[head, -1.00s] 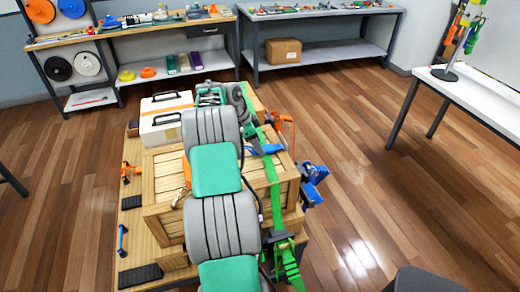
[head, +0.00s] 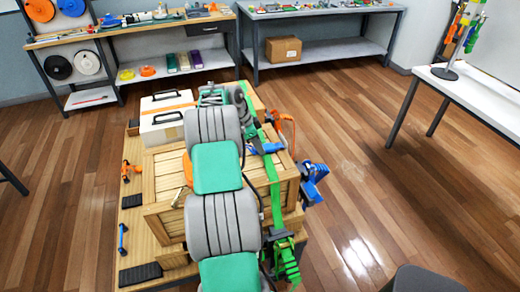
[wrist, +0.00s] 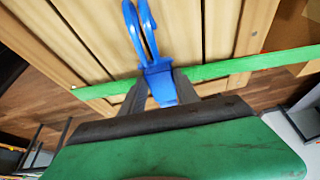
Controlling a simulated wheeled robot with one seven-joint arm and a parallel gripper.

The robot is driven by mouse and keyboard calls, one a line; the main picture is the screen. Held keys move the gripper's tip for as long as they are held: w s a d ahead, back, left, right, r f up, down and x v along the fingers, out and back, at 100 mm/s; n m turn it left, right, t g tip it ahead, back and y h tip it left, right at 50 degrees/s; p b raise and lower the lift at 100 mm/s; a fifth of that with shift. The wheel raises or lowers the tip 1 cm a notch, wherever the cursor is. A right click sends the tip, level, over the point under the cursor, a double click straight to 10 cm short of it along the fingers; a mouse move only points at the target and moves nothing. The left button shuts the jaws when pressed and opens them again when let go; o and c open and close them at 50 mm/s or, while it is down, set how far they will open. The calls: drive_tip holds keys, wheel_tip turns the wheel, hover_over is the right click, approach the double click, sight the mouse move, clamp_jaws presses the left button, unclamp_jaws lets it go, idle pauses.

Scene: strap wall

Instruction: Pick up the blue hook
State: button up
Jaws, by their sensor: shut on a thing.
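The blue hook (wrist: 143,35) is between my gripper's two dark fingers in the wrist view, with its curved prongs pointing up and away. My gripper (wrist: 161,82) is shut on its blocky base. A green strap (wrist: 225,67) runs across the picture at the hook's base; I cannot tell whether it is fastened to the hook. In the head view the blue hook (head: 268,147) shows as a small blue piece at the end of my arm, above the right part of the wooden crate (head: 166,217). My arm hides part of the crate.
A white box (head: 162,125) stands behind the crate. Another blue part (head: 313,182) hangs at the crate's right side, above a bright green piece (head: 287,262). Orange hooks lie left and right.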

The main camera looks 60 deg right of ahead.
clamp_jaws()
drive_tip(key=shift+r, duration=0.15)
drive_tip(key=shift+r+b, duration=0.25)
drive_tip(key=shift+b, duration=0.05)
drive_tip(key=r, duration=0.1)
drive_tip(key=r+b, duration=0.1)
drive_tip(key=r, duration=0.1)
drive_tip(key=shift+a, duration=0.2)
drive_tip(key=a+r+b, duration=0.1)
drive_tip(key=a+r, duration=0.3)
drive_tip(key=a, duration=0.2)
drive_tip(key=s+a+r+b, duration=0.1)
drive_tip(key=a+r+b, duration=0.1)
drive_tip(key=a+r, duration=0.3)
drive_tip(key=shift+s+a, duration=0.15)
drive_tip(key=shift+a, duration=1.1)
drive_tip(key=shift+r, duration=0.1)
